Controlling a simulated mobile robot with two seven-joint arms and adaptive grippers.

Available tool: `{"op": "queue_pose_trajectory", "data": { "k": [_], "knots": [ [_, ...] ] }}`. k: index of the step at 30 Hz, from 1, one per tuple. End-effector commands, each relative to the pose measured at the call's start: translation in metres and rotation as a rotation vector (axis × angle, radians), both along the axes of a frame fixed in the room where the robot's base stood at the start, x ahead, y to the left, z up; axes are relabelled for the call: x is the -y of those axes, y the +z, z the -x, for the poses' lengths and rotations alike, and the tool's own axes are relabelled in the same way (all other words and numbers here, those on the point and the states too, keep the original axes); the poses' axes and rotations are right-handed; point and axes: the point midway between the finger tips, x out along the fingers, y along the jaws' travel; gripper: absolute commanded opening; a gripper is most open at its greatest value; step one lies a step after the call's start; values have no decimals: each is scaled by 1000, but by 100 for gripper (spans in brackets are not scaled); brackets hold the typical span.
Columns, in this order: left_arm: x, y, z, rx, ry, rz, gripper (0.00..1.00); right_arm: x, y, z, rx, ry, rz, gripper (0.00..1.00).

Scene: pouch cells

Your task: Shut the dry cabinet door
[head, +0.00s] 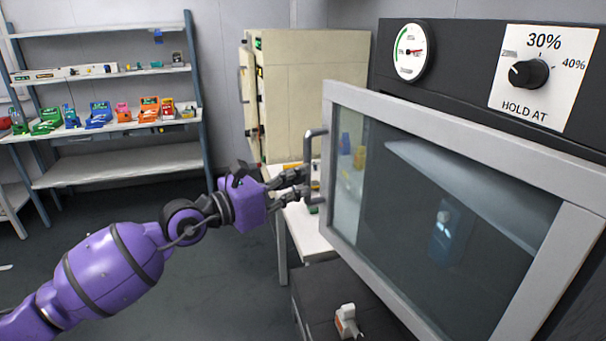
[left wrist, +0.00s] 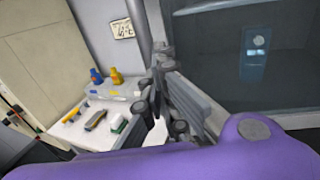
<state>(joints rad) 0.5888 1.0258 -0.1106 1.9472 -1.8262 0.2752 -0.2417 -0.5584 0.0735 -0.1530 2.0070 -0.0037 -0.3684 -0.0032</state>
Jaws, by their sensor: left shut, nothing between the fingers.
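The dry cabinet door (head: 350,97) is a grey-framed glass panel. It stands open, its left edge swung out past the dark cabinet body (head: 450,60). Bottles on the table behind show through the left part of its glass. A grey bar handle (head: 313,133) is on the door's left edge. My left gripper (head: 306,184) is shut and empty, with its fingertips at the handle; I cannot tell if they touch it. In the left wrist view the gripper's fingers (left wrist: 168,80) are in the middle, in front of the door frame. My right gripper is not in view.
A blue device (head: 450,232) shows behind the glass. A white table (head: 305,238) with small items stands behind the door. A beige cabinet (head: 310,95) with its door open is at the back. A shelf rack (head: 120,165) holds colourful items. The floor at left is clear.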

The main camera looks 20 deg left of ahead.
Motion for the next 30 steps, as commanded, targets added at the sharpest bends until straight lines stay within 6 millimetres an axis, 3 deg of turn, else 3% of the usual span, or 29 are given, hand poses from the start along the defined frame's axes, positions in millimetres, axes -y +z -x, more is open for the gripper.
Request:
{"op": "queue_pose_trajectory", "data": {
  "k": [6, 19, 30],
  "knots": [
    [11, 0, -15, 0, 0, 0, 0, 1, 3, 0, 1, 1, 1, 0],
    [14, -1, -19, -2, 1, 2, 0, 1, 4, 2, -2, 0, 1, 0],
    [61, 4, -74, 2, 1, 5, 0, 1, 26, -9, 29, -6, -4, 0]
  ]
}}
